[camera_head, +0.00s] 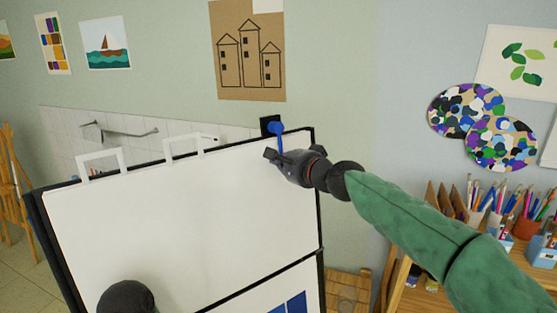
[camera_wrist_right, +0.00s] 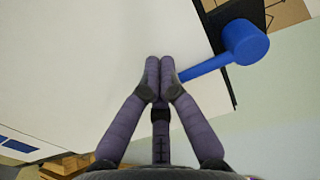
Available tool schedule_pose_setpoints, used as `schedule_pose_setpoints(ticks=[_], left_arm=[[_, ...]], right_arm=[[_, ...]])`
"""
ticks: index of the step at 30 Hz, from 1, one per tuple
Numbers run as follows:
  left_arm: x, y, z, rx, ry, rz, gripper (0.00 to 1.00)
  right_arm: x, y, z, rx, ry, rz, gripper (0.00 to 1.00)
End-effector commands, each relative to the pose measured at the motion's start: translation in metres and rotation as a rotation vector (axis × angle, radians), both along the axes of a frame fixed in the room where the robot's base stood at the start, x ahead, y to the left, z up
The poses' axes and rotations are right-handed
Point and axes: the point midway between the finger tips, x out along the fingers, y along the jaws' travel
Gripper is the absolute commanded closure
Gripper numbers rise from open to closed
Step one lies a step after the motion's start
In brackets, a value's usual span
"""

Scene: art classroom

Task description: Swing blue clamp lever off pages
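The blue clamp lever (camera_head: 280,138) is at the top right corner of the white flip-chart pages (camera_head: 190,215). Its round knob end sits by a black clamp block (camera_head: 270,125), and its arm hangs down over the pages. In the right wrist view the lever (camera_wrist_right: 205,67) runs from the large blue hub (camera_wrist_right: 245,42) toward my fingers. My right gripper (camera_head: 275,156) is at the lever's lower end. Its fingertips (camera_wrist_right: 160,62) are together, with the lever's tip against or just behind the right finger; I cannot tell if they touch.
Two white hoops (camera_head: 185,146) stand along the board's top edge. A wooden easel (camera_head: 12,190) stands at far left. A dark rounded part, apparently mine, shows at the bottom.

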Motion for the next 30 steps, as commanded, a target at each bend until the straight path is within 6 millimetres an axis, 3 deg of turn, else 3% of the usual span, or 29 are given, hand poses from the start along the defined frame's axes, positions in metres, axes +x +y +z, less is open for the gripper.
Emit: schedule_pose_setpoints(ticks=[30], left_arm=[[0.0,0.0,-0.009,0.0,0.0,0.0,0.6]], right_arm=[[0.013,-0.016,-0.006,-0.002,0.002,-0.002,1.0]])
